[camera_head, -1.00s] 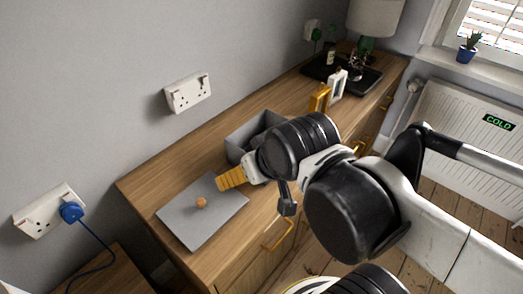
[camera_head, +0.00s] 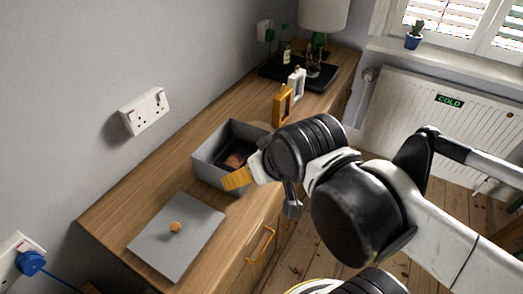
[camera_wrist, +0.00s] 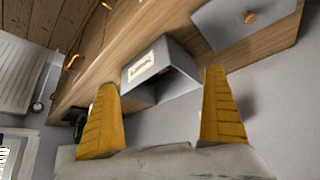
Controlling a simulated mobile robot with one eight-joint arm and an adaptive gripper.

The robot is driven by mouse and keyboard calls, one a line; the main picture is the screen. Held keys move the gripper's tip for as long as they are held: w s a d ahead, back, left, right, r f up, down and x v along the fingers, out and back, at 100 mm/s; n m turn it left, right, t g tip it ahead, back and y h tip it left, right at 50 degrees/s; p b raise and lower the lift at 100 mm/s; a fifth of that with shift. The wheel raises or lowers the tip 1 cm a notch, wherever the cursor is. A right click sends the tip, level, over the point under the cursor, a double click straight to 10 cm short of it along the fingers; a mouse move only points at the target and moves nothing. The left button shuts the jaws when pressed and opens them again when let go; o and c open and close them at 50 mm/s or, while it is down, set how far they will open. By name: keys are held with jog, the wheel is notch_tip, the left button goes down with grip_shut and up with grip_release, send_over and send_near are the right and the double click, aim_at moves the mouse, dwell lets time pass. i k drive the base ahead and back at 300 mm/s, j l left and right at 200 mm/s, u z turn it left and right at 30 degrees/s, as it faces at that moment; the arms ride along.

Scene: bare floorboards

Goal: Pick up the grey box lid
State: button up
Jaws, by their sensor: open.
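The grey box lid (camera_head: 177,238) lies flat on the wooden dresser top, with a round wooden knob (camera_head: 175,227) at its middle. In the wrist view the lid (camera_wrist: 225,22) shows at the upper right, beyond the fingertips. My gripper (camera_head: 238,178) is over the near side of the box, apart from the lid. In the wrist view my gripper (camera_wrist: 160,95) is open, with nothing between its yellow fingers.
Yellow (camera_head: 283,103) and white (camera_head: 297,84) frames stand behind the box. A black tray (camera_head: 275,72) with a lamp (camera_head: 322,14) is at the far end. The wall (camera_head: 60,80) runs along the dresser's back. Bare wood surrounds the lid.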

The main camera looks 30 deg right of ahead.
aim_at(170, 243)
jog(key=l+u, duration=0.1)
jog(key=u, duration=0.6)
jog(key=l+u, duration=0.15)
jog(key=u, duration=0.25)
jog(key=k, duration=0.05)
